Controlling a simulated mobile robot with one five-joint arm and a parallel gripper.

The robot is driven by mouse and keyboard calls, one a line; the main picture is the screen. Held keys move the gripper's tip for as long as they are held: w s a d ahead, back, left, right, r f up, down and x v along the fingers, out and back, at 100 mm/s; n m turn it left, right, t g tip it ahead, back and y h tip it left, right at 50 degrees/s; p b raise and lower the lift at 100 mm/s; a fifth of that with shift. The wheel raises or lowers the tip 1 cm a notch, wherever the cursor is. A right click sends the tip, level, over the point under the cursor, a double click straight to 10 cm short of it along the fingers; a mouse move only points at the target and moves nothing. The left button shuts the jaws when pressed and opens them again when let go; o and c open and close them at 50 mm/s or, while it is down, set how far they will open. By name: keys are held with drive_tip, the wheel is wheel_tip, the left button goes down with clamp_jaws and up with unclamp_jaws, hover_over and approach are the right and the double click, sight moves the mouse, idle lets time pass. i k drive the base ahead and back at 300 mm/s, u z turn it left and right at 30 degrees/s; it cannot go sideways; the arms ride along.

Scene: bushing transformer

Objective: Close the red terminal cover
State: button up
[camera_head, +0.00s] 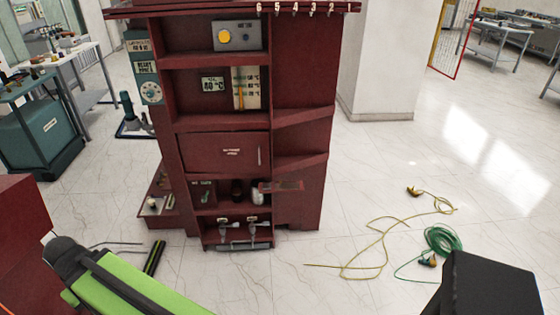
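A dark red cabinet (292,130) stands ahead of me, upright, with open shelves. A small dark red flap (288,186) sticks out at the right side of a lower compartment. It looks like an open cover, but its label is too small to read. That compartment (229,194) shows a few small fittings inside. Above it, a larger red panel (228,152) with a pale label and a vertical handle lies flat and shut in the cabinet front. A green and black link of my arm shows at the lower left, well short of the cabinet. My gripper's fingers do not show.
A yellow cable (380,240) and a coiled green cable (440,241) lie on the floor right of the cabinet. A white pillar (378,65) stands behind it. A teal bench unit (38,125) is at the left. The floor before the cabinet looks mostly clear.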

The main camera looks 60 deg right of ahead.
sight(205, 152)
drive_tip(key=u, duration=0.05)
drive_tip(key=i, duration=1)
drive_tip(key=z, duration=0.05)
